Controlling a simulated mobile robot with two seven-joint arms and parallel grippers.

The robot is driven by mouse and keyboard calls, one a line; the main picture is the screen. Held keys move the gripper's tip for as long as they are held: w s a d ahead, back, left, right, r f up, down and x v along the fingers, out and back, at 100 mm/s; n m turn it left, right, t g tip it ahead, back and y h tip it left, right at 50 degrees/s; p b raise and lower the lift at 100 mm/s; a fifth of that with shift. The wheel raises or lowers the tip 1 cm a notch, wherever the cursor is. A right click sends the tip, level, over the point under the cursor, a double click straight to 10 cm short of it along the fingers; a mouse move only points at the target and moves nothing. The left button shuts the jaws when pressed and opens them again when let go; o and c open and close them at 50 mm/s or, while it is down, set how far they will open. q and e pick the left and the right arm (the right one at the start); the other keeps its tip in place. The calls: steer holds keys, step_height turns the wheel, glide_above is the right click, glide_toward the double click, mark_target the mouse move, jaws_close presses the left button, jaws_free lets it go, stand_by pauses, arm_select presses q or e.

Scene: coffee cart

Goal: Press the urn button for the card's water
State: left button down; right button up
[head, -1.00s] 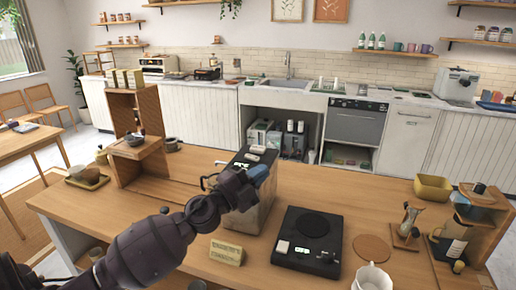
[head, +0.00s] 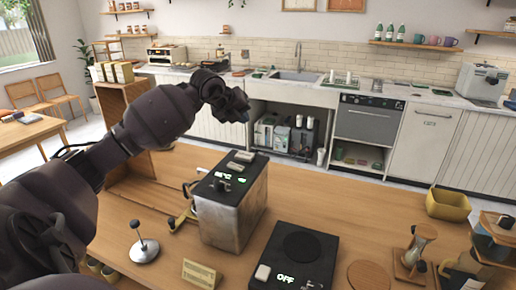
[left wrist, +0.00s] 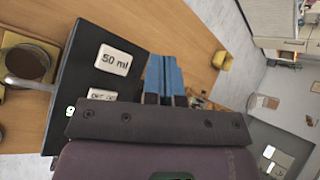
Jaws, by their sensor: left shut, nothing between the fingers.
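The urn (head: 228,212) is a metal box with a black top, standing on the wooden counter. Its top carries two pale buttons (head: 239,162) and green lit readouts. In the left wrist view one button (left wrist: 113,59) reads "50 ml"; another (left wrist: 103,95) is partly hidden behind my gripper body. My left gripper (head: 240,107) is raised above and beyond the urn top in the head view, apart from it. Its blue fingers (left wrist: 165,76) are shut and empty. A cream card (head: 201,273) stands in front of the urn; its text is too small to read. My right gripper is not in view.
A black scale (head: 318,250) showing "OFF" sits right of the urn. A tamper-like tool (head: 144,250) stands at its left. A yellow bin (head: 448,204) and a wooden stand with glassware (head: 480,255) are at the right. Counter behind the scale is clear.

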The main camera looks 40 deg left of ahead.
arm_select(q)
steer(key=shift+s+r, duration=0.1)
steer(key=shift+s, duration=0.1)
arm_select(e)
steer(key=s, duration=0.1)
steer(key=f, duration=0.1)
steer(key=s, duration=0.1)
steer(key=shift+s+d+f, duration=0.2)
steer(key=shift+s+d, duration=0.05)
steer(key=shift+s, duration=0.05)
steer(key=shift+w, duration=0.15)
arm_select(q)
steer(key=b, duration=0.4)
glide_above(243, 154)
step_height(243, 154, down, 8)
steer(key=shift+r, duration=0.1)
steer(key=shift+f, duration=0.6)
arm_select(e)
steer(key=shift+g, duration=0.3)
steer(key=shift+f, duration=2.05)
